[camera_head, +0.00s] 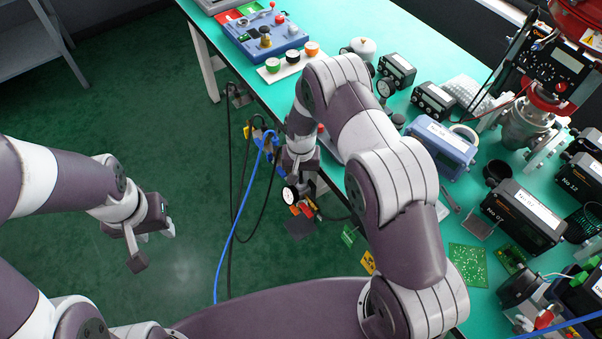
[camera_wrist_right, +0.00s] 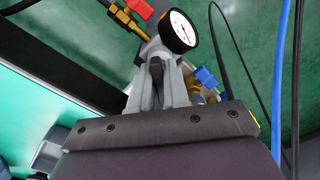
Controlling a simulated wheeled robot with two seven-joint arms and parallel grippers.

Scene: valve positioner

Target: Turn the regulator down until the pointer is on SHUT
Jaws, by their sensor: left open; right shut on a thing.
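The regulator's dial gauge (camera_head: 290,194) hangs beside the table's front edge, with a white face and black rim. It shows larger in the right wrist view (camera_wrist_right: 179,31), with brass fittings (camera_wrist_right: 128,20) and a red part beside it. A thin pointer is on its face, but I cannot read the marks or the word SHUT. My right gripper (camera_wrist_right: 163,62) is shut just by the gauge, on what seems to be the regulator's knob, largely hidden by the fingers. My left gripper (camera_head: 150,240) is open and empty above the green floor, well left of the regulator.
Blue and black hoses (camera_head: 236,215) hang left of the regulator. The teal table (camera_head: 378,22) carries a blue panel (camera_head: 262,38) with knobs and a strip of coloured buttons.

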